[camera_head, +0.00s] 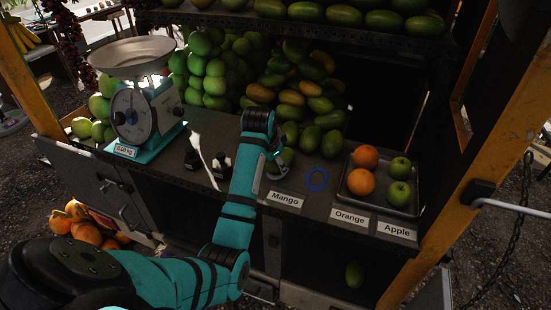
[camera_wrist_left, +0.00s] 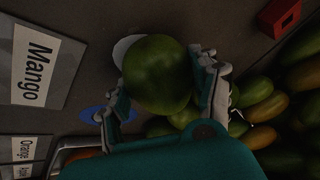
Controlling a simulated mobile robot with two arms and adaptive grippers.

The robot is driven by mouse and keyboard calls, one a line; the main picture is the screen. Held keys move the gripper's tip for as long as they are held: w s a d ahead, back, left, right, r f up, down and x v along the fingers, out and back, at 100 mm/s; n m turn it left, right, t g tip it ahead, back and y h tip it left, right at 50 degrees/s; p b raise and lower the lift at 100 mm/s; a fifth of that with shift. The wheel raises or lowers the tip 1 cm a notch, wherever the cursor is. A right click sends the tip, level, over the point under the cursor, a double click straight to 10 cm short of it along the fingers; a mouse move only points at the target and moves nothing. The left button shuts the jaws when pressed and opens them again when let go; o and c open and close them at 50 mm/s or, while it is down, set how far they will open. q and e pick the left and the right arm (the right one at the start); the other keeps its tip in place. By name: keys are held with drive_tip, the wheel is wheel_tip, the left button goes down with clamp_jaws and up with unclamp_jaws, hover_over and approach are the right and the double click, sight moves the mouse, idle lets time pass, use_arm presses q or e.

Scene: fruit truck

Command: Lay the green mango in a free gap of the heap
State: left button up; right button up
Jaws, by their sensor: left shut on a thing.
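My left gripper (camera_head: 277,161) is shut on a green mango (camera_wrist_left: 157,72), which sits between its two fingers in the left wrist view. In the head view the held mango (camera_head: 287,157) is partly hidden by the gripper, just above the counter behind the Mango label. The heap of green and orange-yellow mangoes (camera_head: 292,97) rises behind the gripper, against the back of the counter. The heap also shows at the right of the left wrist view (camera_wrist_left: 257,108). My right gripper is not in view.
A blue ring mark (camera_head: 317,179) lies on the counter right of the gripper. A dark tray (camera_head: 376,203) with two oranges and two green apples stands farther right. A scale (camera_head: 140,108) stands left. A shelf edge (camera_head: 300,32) overhangs the heap. Another mango (camera_head: 354,273) lies below the counter.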

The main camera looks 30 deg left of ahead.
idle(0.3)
use_arm(q)
drive_tip(key=shift+f, duration=0.25)
drive_tip(key=o, duration=0.9)
drive_tip(key=shift+o, duration=0.2)
drive_tip(key=shift+r, duration=3)
drive_tip(key=shift+f, duration=0.1)
